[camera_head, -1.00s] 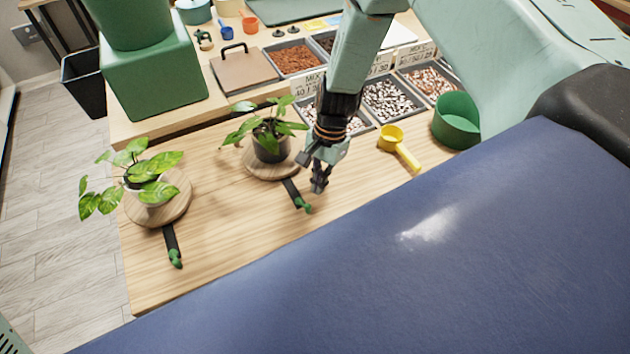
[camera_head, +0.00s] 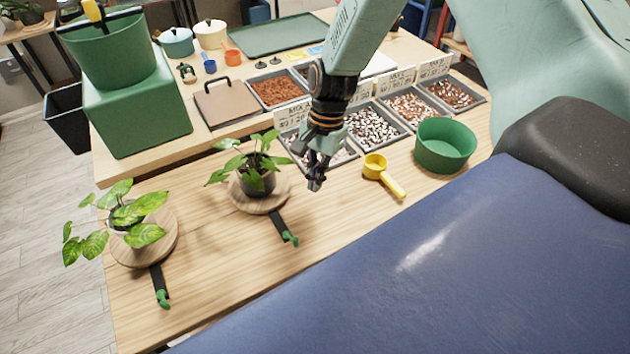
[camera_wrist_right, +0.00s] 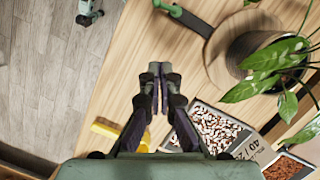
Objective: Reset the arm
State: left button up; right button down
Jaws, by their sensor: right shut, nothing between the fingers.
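My right gripper (camera_head: 316,180) hangs above the wooden table (camera_head: 215,290), between the middle plant and the yellow scoop. Its fingers are together and empty, which also shows in the right wrist view (camera_wrist_right: 159,75). My right arm comes down from the top of the head view. My left gripper does not show.
A yellow scoop (camera_head: 383,177) and a green bowl (camera_head: 445,147) stand right of the gripper. Trays of pebbles (camera_head: 373,127) lie behind it. Another potted plant (camera_head: 125,215) and green-ended tool (camera_head: 161,290) are at left. The table's front middle is clear.

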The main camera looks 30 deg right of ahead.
jog(key=shift+s+r, duration=0.15)
jog(key=shift+s, duration=0.1)
jog(key=shift+w+d, duration=0.1)
jog(key=s+f+n, duration=0.1)
jog(key=s+f, duration=0.1)
jog(key=s+a+f+n, duration=0.1)
jog(key=s+f, duration=0.1)
jog(key=s+a+f+n+h, duration=0.1)
jog(key=s+f, duration=0.1)
jog(key=shift+s+f, duration=0.1)
jog(key=s+a+f+n+t+h, duration=0.15)
jog(key=s+n, duration=0.35)
jog(key=s, duration=0.5)
jog(key=s+a+f+n+g, duration=0.1)
jog(key=s+a+f+n, duration=0.3)
jog(key=s, duration=0.6)
notch_tip(320, 180, down, 13)
jog(key=d+b, duration=0.2)
jog(key=b, duration=1.2)
jog(key=shift+s+d+n+t, duration=0.15)
jog(key=shift+d+n+t, duration=0.1)
jog(key=shift+n+t, duration=0.15)
jog(key=shift+s+r, duration=0.1)
